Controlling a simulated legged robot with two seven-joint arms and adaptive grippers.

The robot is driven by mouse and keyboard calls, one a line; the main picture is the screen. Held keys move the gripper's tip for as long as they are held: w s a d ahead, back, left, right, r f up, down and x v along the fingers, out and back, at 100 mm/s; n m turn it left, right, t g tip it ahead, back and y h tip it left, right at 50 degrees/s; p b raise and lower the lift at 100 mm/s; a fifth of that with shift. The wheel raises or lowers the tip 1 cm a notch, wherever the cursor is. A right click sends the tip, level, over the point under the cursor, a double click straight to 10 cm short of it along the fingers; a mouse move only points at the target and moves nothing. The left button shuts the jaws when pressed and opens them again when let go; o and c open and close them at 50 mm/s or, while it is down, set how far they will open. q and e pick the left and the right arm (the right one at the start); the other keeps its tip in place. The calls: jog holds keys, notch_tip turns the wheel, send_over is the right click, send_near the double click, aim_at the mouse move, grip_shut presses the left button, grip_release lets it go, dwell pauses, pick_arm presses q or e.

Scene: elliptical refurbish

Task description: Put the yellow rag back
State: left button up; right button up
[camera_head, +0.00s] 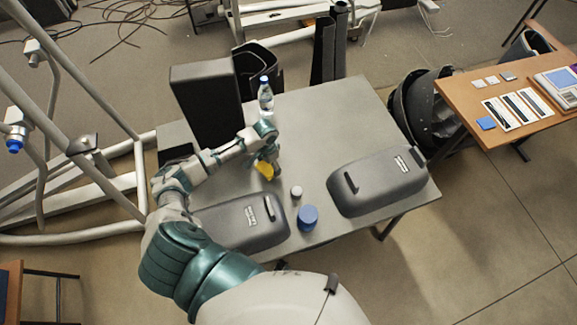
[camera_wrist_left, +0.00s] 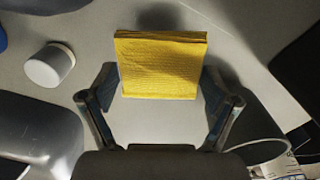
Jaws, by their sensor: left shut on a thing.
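The folded yellow rag (camera_head: 263,170) is at my left gripper (camera_head: 270,169), over the middle of the grey table (camera_head: 330,120). In the left wrist view the rag (camera_wrist_left: 160,65) is a square folded pad. It sits between the two fingers of my left gripper (camera_wrist_left: 160,80), which is shut on its left and right sides. A shadow lies on the grey surface behind it. Whether the rag touches the table is hard to tell. My right gripper is in neither view.
A small white jar (camera_head: 296,192) and a blue jar (camera_head: 308,217) stand near the rag. Grey covers (camera_head: 240,222) and (camera_head: 372,184) lie on either side. A water bottle (camera_head: 266,97) stands behind, beside a dark panel (camera_head: 205,105). A wooden table (camera_head: 470,95) is at right.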

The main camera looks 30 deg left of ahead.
pick_arm(q)
send_over(290, 169)
jog(key=s+a, duration=0.2)
jog(key=shift+w+d+f, duration=0.1)
jog(key=shift+w+d, duration=0.05)
jog(key=w+d, duration=0.2)
jog(key=d, duration=0.1)
jog(key=shift+b, duration=0.3)
jog(key=shift+f, duration=0.35)
jog(key=f, duration=0.1)
jog(key=a+f, duration=0.1)
jog(key=shift+f, duration=0.35)
jog(key=shift+a+f, duration=0.25)
jog(key=shift+a, duration=0.05)
jog(key=o, duration=0.8)
jog(key=shift+c, duration=0.2)
jog(key=shift+o, duration=0.5)
jog(key=shift+d, duration=0.1)
jog(key=shift+d+r, duration=0.1)
jog(key=shift+d, duration=0.35)
jog(key=shift+r, duration=0.25)
notch_tip(290, 169, up, 12)
jog(key=p, duration=0.1)
jog(key=shift+f, duration=0.15)
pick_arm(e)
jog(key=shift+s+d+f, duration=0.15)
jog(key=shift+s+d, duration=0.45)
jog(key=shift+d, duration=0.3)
